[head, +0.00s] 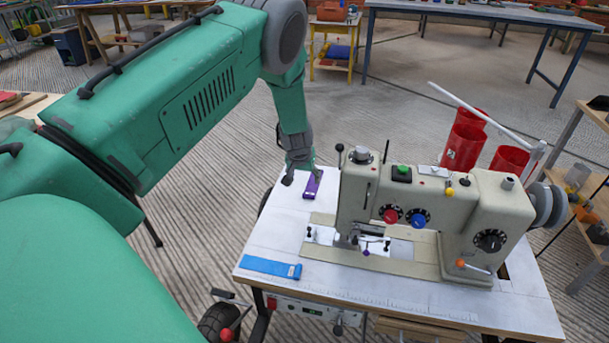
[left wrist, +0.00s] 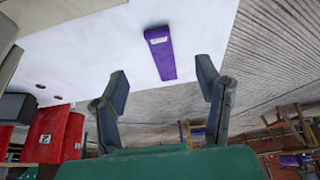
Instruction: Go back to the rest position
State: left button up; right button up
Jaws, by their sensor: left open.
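My left gripper (head: 301,178) hangs over the far left part of the white sewing table. In the left wrist view its two fingers (left wrist: 162,72) are spread apart with nothing held between them. A purple strip (head: 312,187) with a pale label lies on the table just beside the fingers; it also shows in the left wrist view (left wrist: 160,54), beyond the gap between the fingertips. I cannot tell the exact height of the gripper above the table. My right gripper is in neither view.
A cream sewing machine (head: 435,212) stands on the white table (head: 262,237), right of my left gripper. A blue strip (head: 270,268) lies at the near left edge. Red cones (head: 463,147) stand behind the machine. Open floor (head: 220,190) lies left of the table.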

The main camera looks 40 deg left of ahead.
pick_arm(q)
jog(key=shift+d, duration=0.1)
dwell(0.3)
jog(key=s+d+f+m+p, duration=0.1)
jog(key=s+d, duration=0.2)
jog(key=s, duration=0.3)
jog(key=s+d+f+m+g+p, duration=0.1)
jog(key=s+d+p, duration=0.1)
jog(key=s+d, duration=0.2)
jog(key=s+d+f+m+g+p, duration=0.1)
jog(key=s+d, duration=0.3)
jog(key=s, duration=0.5)
jog(key=shift+d+f+p, duration=0.25)
jog(key=shift+f+p, duration=0.05)
jog(key=shift+p, duration=0.25)
jog(key=s+d+r+m+h+p, duration=0.1)
jog(key=s+d+r, duration=0.2)
jog(key=s+d, duration=0.3)
jog(key=s+d+r+m+g+h+p, duration=0.1)
jog(key=s+d, duration=0.5)
jog(key=s, duration=0.8)
notch_tip(320, 180, up, 2)
jog(key=shift+r+m+p, duration=0.1)
jog(key=shift+m+p, duration=0.6)
jog(key=shift+p, duration=0.1)
jog(key=shift+w+d, duration=0.1)
jog(key=shift+w, duration=0.1)
